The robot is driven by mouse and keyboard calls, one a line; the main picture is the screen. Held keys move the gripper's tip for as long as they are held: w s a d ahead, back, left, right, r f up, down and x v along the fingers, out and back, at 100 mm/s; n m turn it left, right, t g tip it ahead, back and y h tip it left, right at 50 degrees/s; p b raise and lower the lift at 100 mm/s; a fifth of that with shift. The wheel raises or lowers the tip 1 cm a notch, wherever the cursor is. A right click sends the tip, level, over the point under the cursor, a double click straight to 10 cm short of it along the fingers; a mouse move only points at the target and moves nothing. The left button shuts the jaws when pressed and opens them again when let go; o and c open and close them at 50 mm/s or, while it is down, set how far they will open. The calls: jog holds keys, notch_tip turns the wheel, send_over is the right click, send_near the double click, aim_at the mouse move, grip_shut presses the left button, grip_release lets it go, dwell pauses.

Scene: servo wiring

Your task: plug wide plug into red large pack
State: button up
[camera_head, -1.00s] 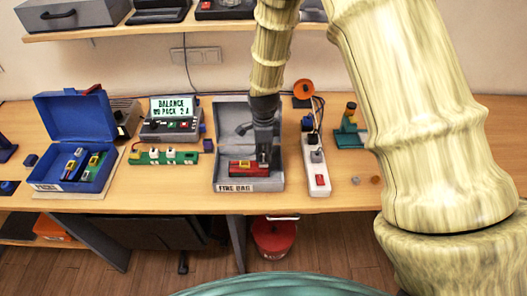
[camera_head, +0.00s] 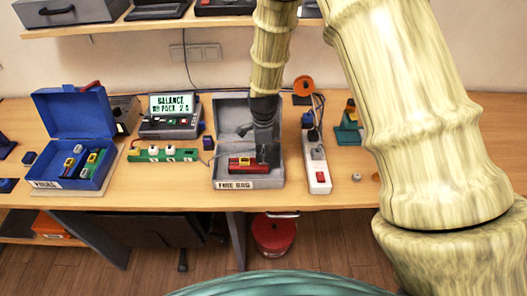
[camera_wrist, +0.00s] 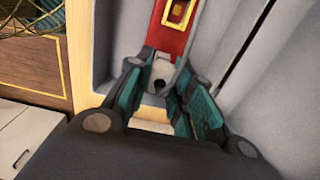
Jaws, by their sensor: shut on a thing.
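The red large pack (camera_head: 241,166), with a yellow label, lies inside the grey box marked FIRE BAG. Its red end also shows at the top of the wrist view (camera_wrist: 170,38). My gripper (camera_head: 264,160) reaches down into the box at the pack's right end. In the wrist view my gripper's teal fingers (camera_wrist: 162,100) are shut on a pale grey piece with a dark round spot, which seems to be the wide plug (camera_wrist: 161,73). The plug lies against the pack's end, in line with it. I cannot tell how deep it sits. The head view hides the plug behind the fingers.
The grey box (camera_head: 221,183) has raised walls close around my gripper. A white power strip (camera_head: 319,185) stands to its right. A green strip (camera_head: 162,156), the balance charger (camera_head: 172,128) and an open blue box (camera_head: 75,115) stand to its left.

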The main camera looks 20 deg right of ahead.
aim_at(264, 153)
jog(key=shift+f, duration=0.4)
jog(key=o, duration=0.9)
jog(key=shift+o, duration=0.2)
notch_tip(264, 153, up, 12)
jog(key=shift+s, duration=0.1)
dwell(0.5)
